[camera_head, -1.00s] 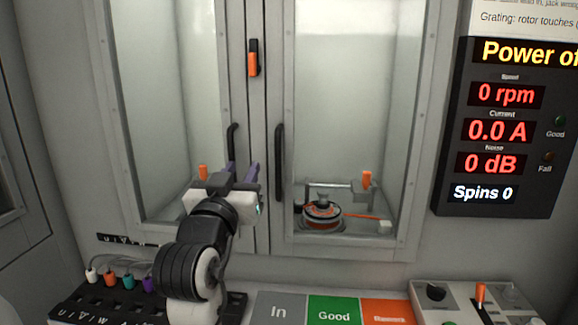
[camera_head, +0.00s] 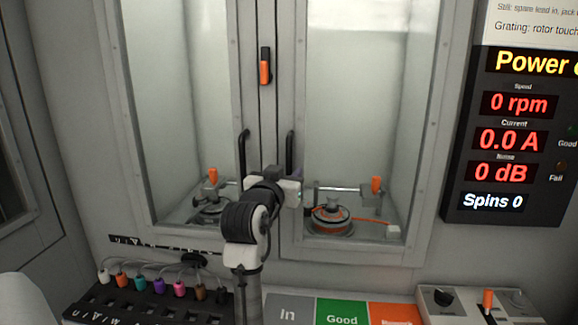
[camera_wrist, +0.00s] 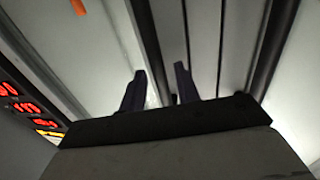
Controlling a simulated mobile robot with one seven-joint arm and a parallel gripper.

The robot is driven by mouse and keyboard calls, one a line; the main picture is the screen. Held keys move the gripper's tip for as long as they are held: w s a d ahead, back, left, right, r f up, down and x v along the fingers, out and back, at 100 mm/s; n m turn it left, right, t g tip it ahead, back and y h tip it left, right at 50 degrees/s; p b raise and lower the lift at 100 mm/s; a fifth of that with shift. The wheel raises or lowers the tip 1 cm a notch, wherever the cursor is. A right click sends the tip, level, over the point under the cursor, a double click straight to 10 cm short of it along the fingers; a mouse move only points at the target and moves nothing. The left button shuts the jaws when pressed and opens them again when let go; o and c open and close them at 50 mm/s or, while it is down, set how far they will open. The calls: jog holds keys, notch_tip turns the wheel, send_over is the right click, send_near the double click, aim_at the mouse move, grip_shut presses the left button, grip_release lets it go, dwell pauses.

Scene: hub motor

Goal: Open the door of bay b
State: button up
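Two tall glazed doors with grey frames stand side by side and look shut; I read no bay letter on them. The right door (camera_head: 297,225) has a black upright handle (camera_head: 290,152), and the left door has another (camera_head: 242,158). My gripper (camera_head: 298,176) is at the lower end of the right handle. In the wrist view its two dark purple fingers (camera_wrist: 158,88) are apart. A dark bar, apparently the right handle (camera_wrist: 149,45), runs down toward the gap between them; I cannot tell whether they touch it. An orange-and-black latch piece (camera_head: 265,66) sits upright between the doors.
Behind the right glass is a motor (camera_head: 332,218) with an orange clamp knob (camera_head: 376,185). Below are a rack of coloured plugs (camera_head: 150,305), the In, Good and orange pads (camera_head: 342,312), and a control box (camera_head: 470,300). A readout panel (camera_head: 500,135) hangs at right.

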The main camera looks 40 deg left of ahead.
jog(key=shift+x, duration=0.85)
jog(key=shift+c, duration=0.3)
grip_shut()
